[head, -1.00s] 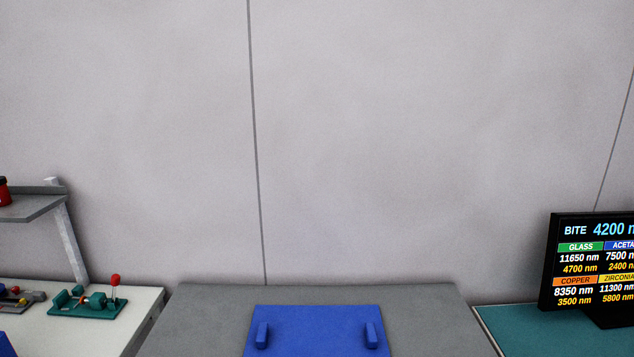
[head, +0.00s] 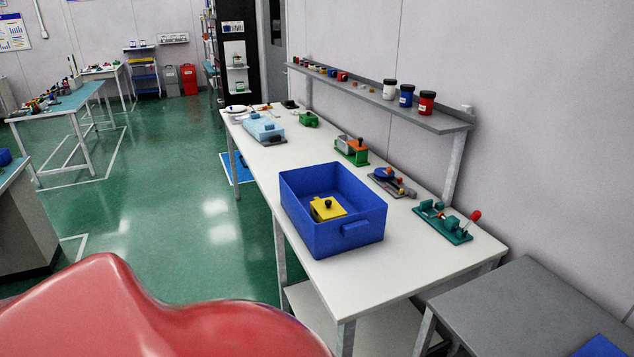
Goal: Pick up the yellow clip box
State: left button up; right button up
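The yellow clip box (head: 328,209) sits inside a blue open-topped bin (head: 349,229) and has a dark knob on top. The bin's walls hide the lower part of the yellow box. Neither of my grippers shows in the head view. A large red rounded surface fills the lower left, close to the camera.
Small devices stand on the white table: a teal one with a red-tipped lever (head: 443,222), a grey one (head: 391,183) and a green-orange one (head: 352,150). A shelf (head: 440,123) with jars runs behind. A grey table (head: 530,312) stands at right. Green floor (head: 190,190) is open at left.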

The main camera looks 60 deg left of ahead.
aim_at(318, 218)
jog(key=u, duration=1.85)
jog(key=i+u, duration=0.1)
